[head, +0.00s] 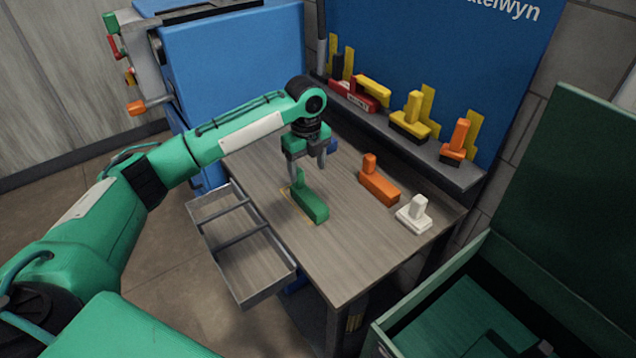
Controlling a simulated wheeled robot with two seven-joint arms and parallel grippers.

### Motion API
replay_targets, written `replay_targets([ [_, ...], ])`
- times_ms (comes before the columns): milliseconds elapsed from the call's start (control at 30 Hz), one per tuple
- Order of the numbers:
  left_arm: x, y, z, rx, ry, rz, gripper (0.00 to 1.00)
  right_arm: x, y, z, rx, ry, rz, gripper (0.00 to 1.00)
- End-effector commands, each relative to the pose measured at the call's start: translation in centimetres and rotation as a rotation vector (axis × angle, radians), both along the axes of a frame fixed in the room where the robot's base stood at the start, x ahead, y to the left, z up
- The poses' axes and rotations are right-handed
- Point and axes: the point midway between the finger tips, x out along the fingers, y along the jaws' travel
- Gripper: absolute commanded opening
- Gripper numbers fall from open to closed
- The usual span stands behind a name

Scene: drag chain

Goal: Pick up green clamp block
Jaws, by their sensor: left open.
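The green clamp block (311,204) lies on the wooden table top (345,255), with a low long body and an upright knob at its far left end. My left gripper (308,178) points down over the block's far end. Its fingers are apart, one near the knob and one to the right of it. I cannot tell whether a finger touches the block. My right gripper is not in view.
An orange block (379,186) and a white block (413,216) stand to the right on the table. A shelf (440,160) behind holds red, yellow and orange blocks. An open drawer (240,240) juts out at left. A green bin (470,300) stands at lower right.

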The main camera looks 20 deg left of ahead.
Motion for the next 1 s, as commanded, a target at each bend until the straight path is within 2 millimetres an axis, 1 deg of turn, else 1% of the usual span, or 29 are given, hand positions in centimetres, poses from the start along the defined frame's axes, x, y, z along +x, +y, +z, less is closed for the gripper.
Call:
replay_targets([
  [33,0.2,0.5,0.4,0.003,0.002,-0.003,0.65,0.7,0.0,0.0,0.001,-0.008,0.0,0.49],
  [100,0.3,0.8,0.5,0.003,0.004,-0.007,0.65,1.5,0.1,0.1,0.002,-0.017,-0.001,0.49],
  [167,0.3,0.8,0.0,0.003,0.006,-0.01,0.65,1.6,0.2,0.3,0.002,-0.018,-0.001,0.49],
  [267,0.2,0.8,-1.8,0.003,0.01,-0.011,0.65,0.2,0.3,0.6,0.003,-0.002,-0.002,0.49],
  [400,0.2,0.7,-4.6,0.004,0.008,-0.01,0.65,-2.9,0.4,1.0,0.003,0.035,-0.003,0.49],
  [500,0.3,0.7,-6.3,0.003,0.007,-0.009,0.65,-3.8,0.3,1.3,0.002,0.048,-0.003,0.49],
  [600,0.3,0.7,-7.4,0.003,0.005,-0.009,0.65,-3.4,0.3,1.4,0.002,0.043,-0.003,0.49],
  [733,0.3,0.7,-8.1,0.003,0.004,-0.01,0.65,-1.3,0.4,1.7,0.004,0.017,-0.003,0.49],
  [833,0.3,0.7,-9.1,0.003,0.006,-0.009,0.65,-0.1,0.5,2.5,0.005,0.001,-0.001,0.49],
  [933,0.4,0.6,-10.7,0.003,0.007,-0.008,0.65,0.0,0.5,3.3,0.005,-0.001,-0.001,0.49],
  [1000,0.4,0.6,-11.8,0.003,0.005,-0.008,0.65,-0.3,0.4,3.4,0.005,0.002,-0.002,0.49],
])
